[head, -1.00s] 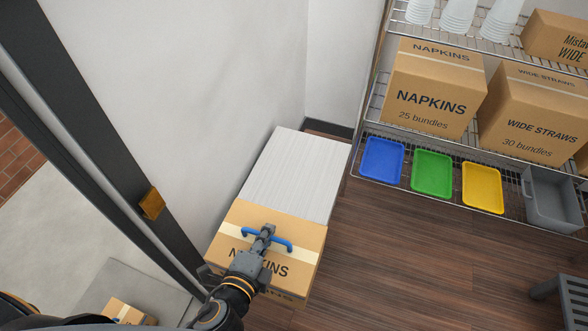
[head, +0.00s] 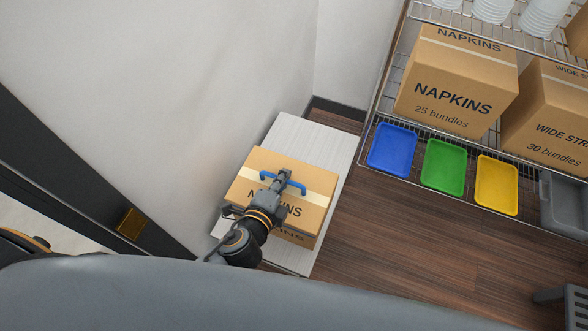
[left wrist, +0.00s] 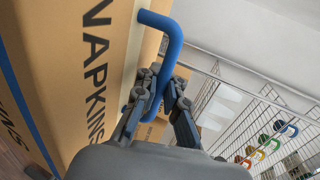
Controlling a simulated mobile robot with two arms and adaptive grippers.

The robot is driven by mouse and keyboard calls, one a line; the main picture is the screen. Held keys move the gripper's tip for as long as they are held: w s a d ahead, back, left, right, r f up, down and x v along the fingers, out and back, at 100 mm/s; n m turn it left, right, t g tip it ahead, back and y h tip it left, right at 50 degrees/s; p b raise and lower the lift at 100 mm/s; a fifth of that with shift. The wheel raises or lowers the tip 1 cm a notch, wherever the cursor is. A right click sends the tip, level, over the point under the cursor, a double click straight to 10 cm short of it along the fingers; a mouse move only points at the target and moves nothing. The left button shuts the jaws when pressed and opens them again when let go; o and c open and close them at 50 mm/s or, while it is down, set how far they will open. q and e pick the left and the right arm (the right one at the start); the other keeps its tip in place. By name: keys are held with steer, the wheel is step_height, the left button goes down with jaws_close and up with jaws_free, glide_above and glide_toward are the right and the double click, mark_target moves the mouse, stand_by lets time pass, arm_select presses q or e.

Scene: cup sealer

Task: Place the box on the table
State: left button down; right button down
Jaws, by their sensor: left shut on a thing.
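A cardboard box (head: 310,180) marked NAPKINS has a blue handle (head: 298,187) on it. My left gripper (head: 283,180) is shut on this blue handle. In the left wrist view the handle (left wrist: 165,28) passes between the fingers of my left gripper (left wrist: 158,85), and the box face (left wrist: 75,50) fills the left side. The box is over a low white table (head: 312,130) beside the wall. Table surface shows behind, to the right and in front of it. I cannot tell whether the box touches the tabletop. My right gripper is not in view.
A wire shelf at the right holds another NAPKINS box (head: 455,85), a WIDE STRAWS box (head: 550,115), and blue (head: 392,150), green (head: 443,167) and yellow (head: 497,185) trays. A grey stool (head: 570,295) stands at lower right. Wooden floor (head: 400,245) lies open between.

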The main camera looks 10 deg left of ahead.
mark_target(288, 168)
arm_select(q)
steer(key=x, duration=0.4)
steer(key=shift+w+a, duration=0.1)
steer(key=shift+w, duration=0.05)
steer(key=w+f, duration=0.1)
steer(key=f, duration=0.1)
steer(key=w+f+b, duration=0.1)
steer(key=w, duration=0.1)
steer(key=w+f, duration=0.1)
steer(key=f, duration=0.1)
steer(key=shift+w+d+f+b, duration=0.25)
steer(key=shift+f+b, duration=0.1)
step_height(288, 168, down, 3)
steer(key=shift+w+f+b, duration=0.15)
steer(key=shift+f+b, duration=0.05)
steer(key=shift+b, duration=0.4)
steer(key=c, duration=1.9)
jaws_free()
steer(key=shift+f, duration=0.2)
steer(key=o, duration=0.5)
steer(key=shift+c, duration=0.2)
steer(key=shift+r, duration=0.1)
